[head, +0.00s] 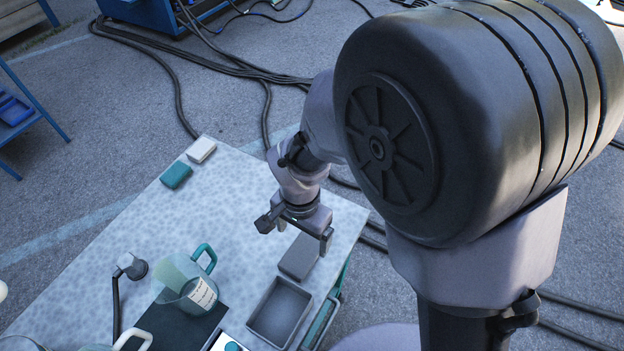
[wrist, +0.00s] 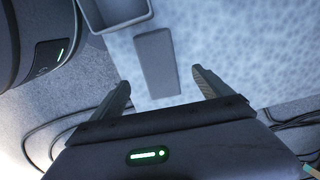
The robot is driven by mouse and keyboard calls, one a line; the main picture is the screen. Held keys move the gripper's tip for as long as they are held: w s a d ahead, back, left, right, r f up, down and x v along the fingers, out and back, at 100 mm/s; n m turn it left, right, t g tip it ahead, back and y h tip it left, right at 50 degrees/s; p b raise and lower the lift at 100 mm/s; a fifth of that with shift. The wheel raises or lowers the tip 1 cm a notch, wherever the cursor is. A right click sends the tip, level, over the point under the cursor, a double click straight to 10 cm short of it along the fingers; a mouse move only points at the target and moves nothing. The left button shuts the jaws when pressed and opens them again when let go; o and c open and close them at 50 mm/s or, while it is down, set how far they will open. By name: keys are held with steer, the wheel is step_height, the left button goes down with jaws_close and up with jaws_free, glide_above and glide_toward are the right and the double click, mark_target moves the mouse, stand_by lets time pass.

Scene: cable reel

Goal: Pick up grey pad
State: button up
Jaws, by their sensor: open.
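The grey pad (head: 300,257) is a flat rectangular block lying on the speckled table (head: 226,215), near its right edge, in the head view. It also shows in the wrist view (wrist: 156,62), lying beyond and between my fingers. My gripper (head: 295,232) is above the table by the far end of the pad, with its fingers spread. In the wrist view my gripper (wrist: 162,84) is open and empty, one finger to each side of the pad's near end. The fingers appear apart from the pad.
A grey open tray (head: 249,312) sits just in front of the pad. A glass jug (head: 172,283) with a teal handle stands left of it on a dark mat (head: 180,332). A teal block (head: 176,175) and a white block (head: 201,150) lie at the far left. The table's middle is clear.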

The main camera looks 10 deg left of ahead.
mark_target(305, 249)
step_height(305, 249, down, 7)
steer(key=b, duration=0.3)
steer(key=shift+w+d+f, duration=0.1)
steer(key=shift+d+f, duration=0.05)
steer(key=shift+r, duration=0.2)
steer(key=c, duration=1.5)
